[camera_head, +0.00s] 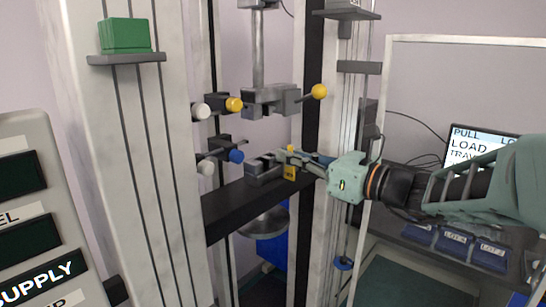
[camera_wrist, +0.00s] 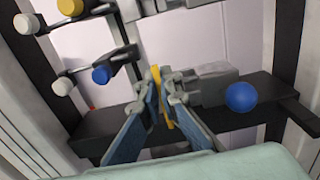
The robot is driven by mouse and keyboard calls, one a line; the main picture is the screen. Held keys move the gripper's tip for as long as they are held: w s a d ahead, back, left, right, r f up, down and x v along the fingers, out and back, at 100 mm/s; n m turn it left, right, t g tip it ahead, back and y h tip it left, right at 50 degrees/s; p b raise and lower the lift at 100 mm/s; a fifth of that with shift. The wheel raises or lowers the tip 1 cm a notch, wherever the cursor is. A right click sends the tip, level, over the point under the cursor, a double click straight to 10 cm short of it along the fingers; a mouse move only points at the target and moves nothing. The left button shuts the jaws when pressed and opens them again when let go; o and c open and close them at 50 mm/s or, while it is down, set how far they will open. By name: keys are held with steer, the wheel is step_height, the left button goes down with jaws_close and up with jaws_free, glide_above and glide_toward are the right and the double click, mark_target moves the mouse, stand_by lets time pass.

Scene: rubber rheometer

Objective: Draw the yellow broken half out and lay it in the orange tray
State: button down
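The yellow broken half (camera_wrist: 157,78) shows in the wrist view as a thin upright strip between my fingertips. My gripper (camera_wrist: 163,92) has its fingers drawn together at the tips, and they appear to press on the strip from both sides. In the head view my gripper (camera_head: 302,160) reaches in from the right to the lower clamp (camera_head: 264,168). The fingers and clamp hide most of the strip there, and I cannot tell whether the clamp still grips its lower end. No orange tray is in view.
The upper clamp (camera_head: 270,101) with its yellow knob (camera_head: 319,91) hangs above my gripper. A dark crossbeam (camera_head: 245,205) lies below. Frame columns stand on both sides. Blue labelled bins (camera_head: 453,243) and a screen (camera_head: 478,143) are at the right. A blue ball knob (camera_wrist: 241,97) is close by.

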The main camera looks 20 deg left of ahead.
steer(key=shift+v, duration=1.65)
